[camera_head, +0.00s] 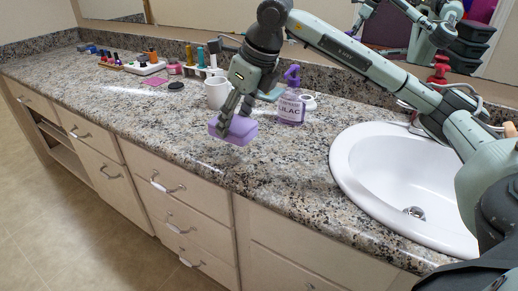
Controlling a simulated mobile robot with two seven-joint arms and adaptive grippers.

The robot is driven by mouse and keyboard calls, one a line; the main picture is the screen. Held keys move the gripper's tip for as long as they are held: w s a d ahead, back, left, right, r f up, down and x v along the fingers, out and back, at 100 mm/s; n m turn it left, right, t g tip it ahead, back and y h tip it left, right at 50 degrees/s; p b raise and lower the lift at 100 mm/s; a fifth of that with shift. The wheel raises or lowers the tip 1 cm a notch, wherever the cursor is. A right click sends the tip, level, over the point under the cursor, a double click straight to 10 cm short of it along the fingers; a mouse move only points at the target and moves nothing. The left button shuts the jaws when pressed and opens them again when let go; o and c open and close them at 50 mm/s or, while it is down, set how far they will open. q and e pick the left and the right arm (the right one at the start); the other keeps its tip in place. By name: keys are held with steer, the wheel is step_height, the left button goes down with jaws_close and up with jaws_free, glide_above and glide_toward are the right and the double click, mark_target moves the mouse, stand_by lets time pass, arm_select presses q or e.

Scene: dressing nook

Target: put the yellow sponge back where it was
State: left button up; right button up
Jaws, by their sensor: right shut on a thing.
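My right gripper (232,118) is shut on a lilac block (243,130), which looks like a sponge. It holds the block near the front edge of the granite counter; I cannot tell whether the block touches the counter. I see no yellow sponge in this view. A teal flat thing (270,95), perhaps a dish, lies behind the gripper and is partly hidden. My left gripper is not in view.
A purple pump bottle labelled LILAC (291,106) and a white mug (216,93) stand close to the gripper. A white sink (375,165) is at the right. Small bottles (151,62) stand along the back left. The counter's front left is clear.

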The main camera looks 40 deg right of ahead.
mark_target(256, 132)
steer(key=s+d+f, duration=0.2)
steer(key=s+d, duration=0.1)
steer(key=shift+s+d+f, duration=0.1)
steer(key=shift+d+f, duration=0.1)
steer(key=shift+f, duration=0.2)
steer(key=shift+s+d+f, duration=0.1)
steer(key=shift+s, duration=0.05)
steer(key=shift+f, duration=0.3)
step_height(256, 132, down, 2)
steer(key=shift+s+f, duration=0.1)
steer(key=shift+f, duration=0.5)
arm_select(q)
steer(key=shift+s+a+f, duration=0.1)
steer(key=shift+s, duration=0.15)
arm_select(e)
steer(key=shift+f, duration=0.15)
